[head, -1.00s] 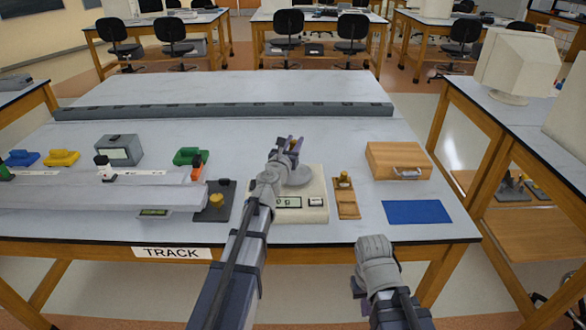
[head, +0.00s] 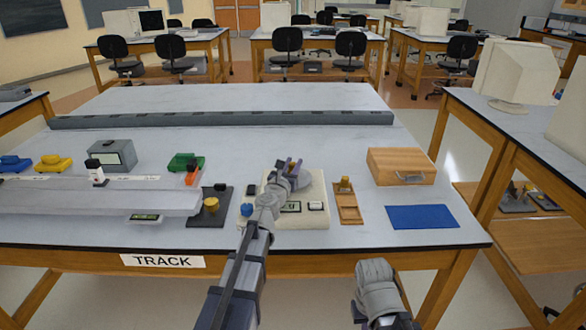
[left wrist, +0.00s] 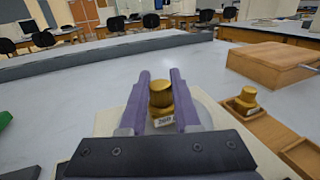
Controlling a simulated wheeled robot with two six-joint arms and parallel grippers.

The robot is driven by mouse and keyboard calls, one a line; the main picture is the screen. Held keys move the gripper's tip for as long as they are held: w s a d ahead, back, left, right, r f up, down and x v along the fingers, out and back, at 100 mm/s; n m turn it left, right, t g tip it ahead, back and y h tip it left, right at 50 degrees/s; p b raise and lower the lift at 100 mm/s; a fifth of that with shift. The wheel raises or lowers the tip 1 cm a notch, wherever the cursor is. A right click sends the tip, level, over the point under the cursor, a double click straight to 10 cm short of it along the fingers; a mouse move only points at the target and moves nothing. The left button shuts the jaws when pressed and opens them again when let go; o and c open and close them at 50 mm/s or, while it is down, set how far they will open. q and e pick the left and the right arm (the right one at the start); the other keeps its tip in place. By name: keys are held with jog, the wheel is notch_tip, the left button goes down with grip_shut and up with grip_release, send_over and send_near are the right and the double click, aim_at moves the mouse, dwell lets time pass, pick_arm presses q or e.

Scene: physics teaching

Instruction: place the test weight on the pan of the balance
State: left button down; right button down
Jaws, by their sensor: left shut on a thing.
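The balance (head: 315,213) is a cream box with a small display, partly covered by my left arm. Its round grey pan (left wrist: 204,112) shows behind and beside the fingers in the left wrist view. My left gripper (head: 291,165) is over the pan. In the left wrist view, its purple fingers (left wrist: 161,95) are shut on the brass test weight (left wrist: 161,98), which is upright with a white label. I cannot tell whether the weight's base touches the pan. My right gripper (head: 376,285) is low at the front, apart from everything; its fingers are not clear.
A wooden holder with a second brass weight (head: 345,184) stands right of the balance. A wooden box (head: 401,165) and blue mat (head: 421,217) lie farther right. A dark plate with a brass knob (head: 211,204) and the track (head: 100,200) are at left.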

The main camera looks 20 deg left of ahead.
pick_arm(q)
jog(key=shift+f, duration=0.1)
jog(key=c, duration=0.6)
grip_release()
jog(key=shift+s+r, duration=0.15)
jog(key=shift+r, duration=0.05)
jog(key=s, duration=1.1)
jog(key=shift+s+a, duration=0.2)
jog(key=shift+s, duration=0.15)
